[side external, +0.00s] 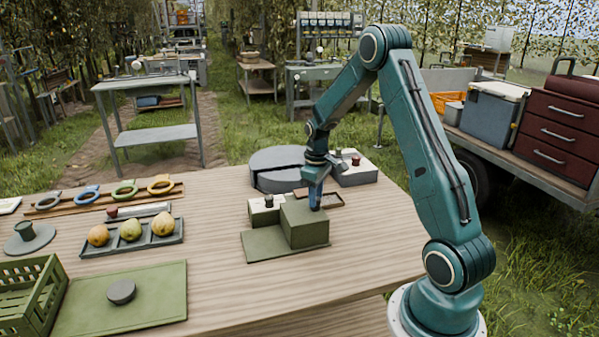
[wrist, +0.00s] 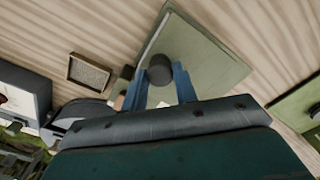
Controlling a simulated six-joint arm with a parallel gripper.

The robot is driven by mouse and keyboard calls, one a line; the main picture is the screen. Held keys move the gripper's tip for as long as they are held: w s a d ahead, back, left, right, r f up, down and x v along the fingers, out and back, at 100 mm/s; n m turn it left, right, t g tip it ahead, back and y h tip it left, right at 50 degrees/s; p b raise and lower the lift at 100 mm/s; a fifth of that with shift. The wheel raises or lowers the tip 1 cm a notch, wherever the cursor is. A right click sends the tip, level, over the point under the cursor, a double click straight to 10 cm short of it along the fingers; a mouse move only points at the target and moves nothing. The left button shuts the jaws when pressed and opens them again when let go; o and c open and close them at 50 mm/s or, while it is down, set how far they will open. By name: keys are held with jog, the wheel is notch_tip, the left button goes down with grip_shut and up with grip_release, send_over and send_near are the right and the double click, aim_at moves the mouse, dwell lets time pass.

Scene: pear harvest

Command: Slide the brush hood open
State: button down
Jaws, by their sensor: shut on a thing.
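The brush hood (side external: 306,227) is a green box on a flat green base plate (side external: 262,244) at the middle of the table. My gripper (side external: 317,198) points down at the hood's back right top edge. In the wrist view, its blue fingers (wrist: 158,84) are shut on a dark round knob (wrist: 160,68), with the green plate (wrist: 205,52) beyond. The hood hides the fingertips' contact in the side view. A cream block (side external: 262,215) with a dark knob stands beside the hood on the left; anything under the hood is hidden.
A grey round-ended unit (side external: 275,160) and a pale box with a red knob (side external: 357,172) stand close behind. A small brown tray (side external: 328,200) lies near my gripper, also in the wrist view (wrist: 88,74). A pear tray (side external: 130,236) is left. The front right table is clear.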

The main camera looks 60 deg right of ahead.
jog(key=w+a, duration=0.8)
jog(key=c, duration=1.1)
grip_release()
jog(key=shift+d, duration=0.1)
jog(key=shift+r, duration=0.2)
notch_tip(320, 180, up, 14)
jog(key=shift+f, duration=0.2)
